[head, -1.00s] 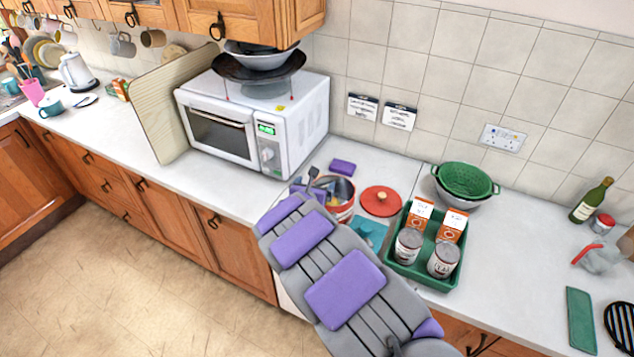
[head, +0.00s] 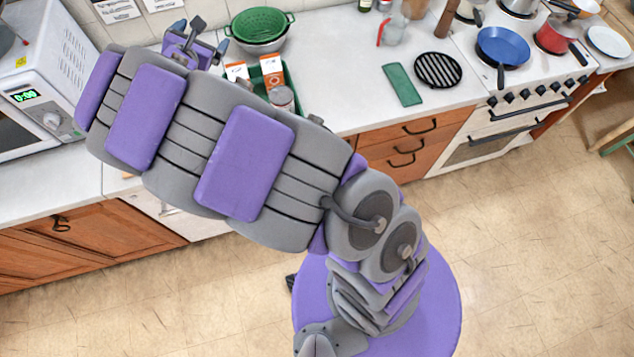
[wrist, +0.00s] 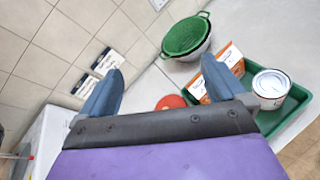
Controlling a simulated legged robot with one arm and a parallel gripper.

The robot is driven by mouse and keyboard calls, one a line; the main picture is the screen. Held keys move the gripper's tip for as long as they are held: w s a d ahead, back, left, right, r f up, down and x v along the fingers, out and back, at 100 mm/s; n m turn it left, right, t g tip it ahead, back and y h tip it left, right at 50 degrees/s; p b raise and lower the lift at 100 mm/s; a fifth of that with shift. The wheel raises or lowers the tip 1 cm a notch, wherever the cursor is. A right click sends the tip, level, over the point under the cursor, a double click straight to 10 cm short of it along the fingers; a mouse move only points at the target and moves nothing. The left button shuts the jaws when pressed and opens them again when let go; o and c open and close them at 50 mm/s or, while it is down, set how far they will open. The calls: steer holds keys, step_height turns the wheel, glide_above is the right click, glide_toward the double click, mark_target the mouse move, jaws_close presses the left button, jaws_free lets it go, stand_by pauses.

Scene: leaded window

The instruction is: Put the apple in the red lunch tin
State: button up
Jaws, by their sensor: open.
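My gripper (head: 202,36) is open, raised over the counter at the upper left of the head view. A red round piece (wrist: 170,102), apparently the lid seen earlier on the counter, shows partly between the fingers. The open red tin seen earlier is hidden behind my arm now. I cannot make out an apple in any view.
The microwave (head: 45,70) stands at left. A green board (head: 402,85), black trivet (head: 438,70) and stove lie to the right.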

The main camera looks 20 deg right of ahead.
steer(key=s+d+r+m+g+h, duration=0.25)
steer(key=s+d+m, duration=0.25)
steer(key=d, duration=0.5)
steer(key=s+d+r+m+g+h, duration=0.1)
steer(key=s+d+r+m+g, duration=0.3)
steer(key=d, duration=0.5)
steer(key=s+d+f+m+g, duration=0.1)
steer(key=s+d+m+g, duration=0.1)
steer(key=s+d+m, duration=0.35)
steer(key=s+d+f+m+g, duration=0.1)
steer(key=s+d+m+g, duration=0.1)
steer(key=s, duration=0.7)
steer(key=s+a+f+m+g+y, duration=0.1)
steer(key=s+a+m+y, duration=0.2)
steer(key=s, duration=0.5)
steer(key=s+a+f+m+g+y, duration=0.1)
steer(key=s+a+m+g+y, duration=0.1)
steer(key=s, duration=0.6)
steer(key=s+a+f+m+g+y, duration=0.1)
steer(key=s+a+m+y, duration=0.3)
steer(key=s, duration=0.4)
steer(key=shift+s+a+f+y, duration=0.4)
steer(key=shift+a+f+y, duration=0.05)
steer(key=shift+a, duration=0.3)
